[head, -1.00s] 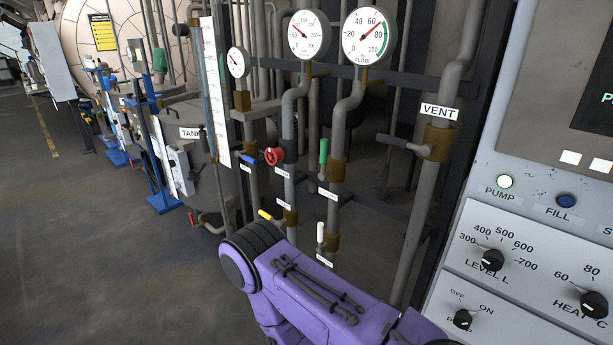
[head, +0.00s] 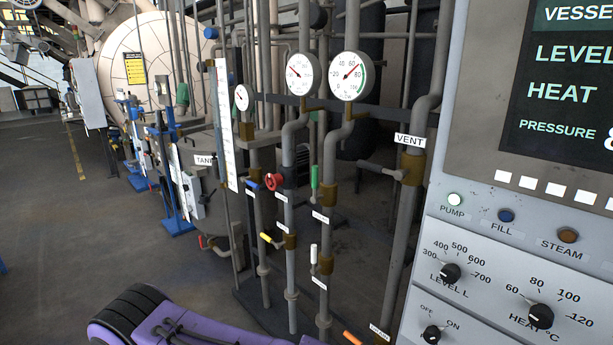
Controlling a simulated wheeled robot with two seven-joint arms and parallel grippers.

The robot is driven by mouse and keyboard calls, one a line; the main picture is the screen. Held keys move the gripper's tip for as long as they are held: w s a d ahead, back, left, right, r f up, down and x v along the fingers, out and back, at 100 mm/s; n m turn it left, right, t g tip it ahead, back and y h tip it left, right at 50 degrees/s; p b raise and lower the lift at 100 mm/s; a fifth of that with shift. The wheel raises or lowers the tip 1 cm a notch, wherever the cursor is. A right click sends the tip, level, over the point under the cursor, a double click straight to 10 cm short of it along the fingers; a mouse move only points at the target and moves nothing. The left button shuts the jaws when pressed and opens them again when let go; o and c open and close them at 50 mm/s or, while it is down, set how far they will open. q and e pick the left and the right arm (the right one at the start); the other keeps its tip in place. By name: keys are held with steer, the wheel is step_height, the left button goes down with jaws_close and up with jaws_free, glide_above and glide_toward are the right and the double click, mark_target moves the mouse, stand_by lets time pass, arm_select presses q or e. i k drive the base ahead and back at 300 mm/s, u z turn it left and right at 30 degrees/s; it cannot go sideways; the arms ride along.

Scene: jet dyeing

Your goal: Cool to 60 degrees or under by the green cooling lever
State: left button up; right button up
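The green lever (head: 314,176) stands upright on the vertical pipe below the flow gauge (head: 351,76). Its label (head: 320,216) is too small to read. The gauge's red needle points up and to the right. The panel screen (head: 570,90) shows the words vessel, level, heat and pressure; the values are cut off at the right edge, so no temperature can be read. A purple link of my arm lies along the bottom edge, well below the green lever. Neither gripper is in view.
Near the green lever are a red handwheel (head: 274,181), a blue lever (head: 253,185), a yellow lever (head: 267,238), a white lever (head: 314,253) and the grey vent lever (head: 378,167). An orange lever (head: 352,338) is at the bottom. The control panel (head: 490,235) stands at right. Open floor (head: 80,240) is at left.

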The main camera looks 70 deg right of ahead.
mark_target(314, 198)
steer(key=z, duration=0.45)
steer(key=i, duration=1.15)
steer(key=z, duration=0.85)
